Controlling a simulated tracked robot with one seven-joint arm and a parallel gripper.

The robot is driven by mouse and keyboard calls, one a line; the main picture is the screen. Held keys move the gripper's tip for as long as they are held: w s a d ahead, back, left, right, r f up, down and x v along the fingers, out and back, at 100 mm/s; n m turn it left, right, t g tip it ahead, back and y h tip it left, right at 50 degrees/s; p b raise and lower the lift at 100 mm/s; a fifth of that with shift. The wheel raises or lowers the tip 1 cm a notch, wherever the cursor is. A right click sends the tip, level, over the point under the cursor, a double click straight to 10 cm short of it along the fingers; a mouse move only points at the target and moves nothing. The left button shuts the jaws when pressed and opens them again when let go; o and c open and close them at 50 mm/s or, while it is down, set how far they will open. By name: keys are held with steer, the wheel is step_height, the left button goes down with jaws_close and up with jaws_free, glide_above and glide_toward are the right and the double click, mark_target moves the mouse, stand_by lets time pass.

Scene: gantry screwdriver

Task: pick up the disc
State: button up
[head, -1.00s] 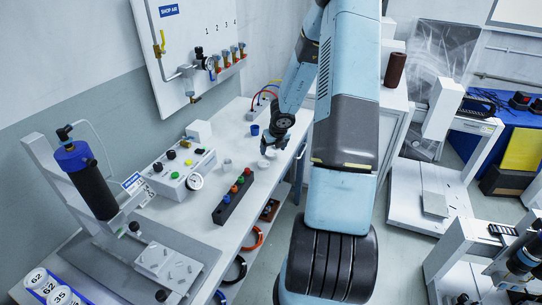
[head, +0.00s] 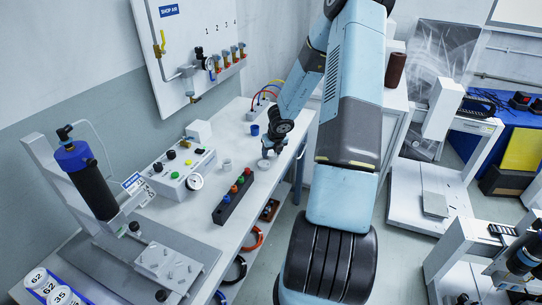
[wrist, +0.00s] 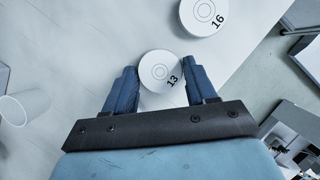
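In the wrist view a white disc marked 13 (wrist: 158,68) lies between the two blue fingertips of my gripper (wrist: 160,75). The fingers stand open on either side of it, with little room beside its rim. A second white disc, marked 16 (wrist: 203,14), lies on the bench beyond it to the upper right. In the head view my gripper (head: 268,151) points down low over the bench, and a white disc (head: 264,164) shows just below it. Its number is too small to read there. Part of the fingers is hidden by the wrist.
The white bench (head: 202,225) holds a white cup (head: 226,165), a blue cup (head: 254,130), a button strip (head: 233,196) and a gauge box (head: 180,172). The white cup also shows in the wrist view (wrist: 25,108). The bench's right edge is close to the discs.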

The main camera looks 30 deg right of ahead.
steer(key=c, duration=0.6)
steer(key=shift+r, duration=0.15)
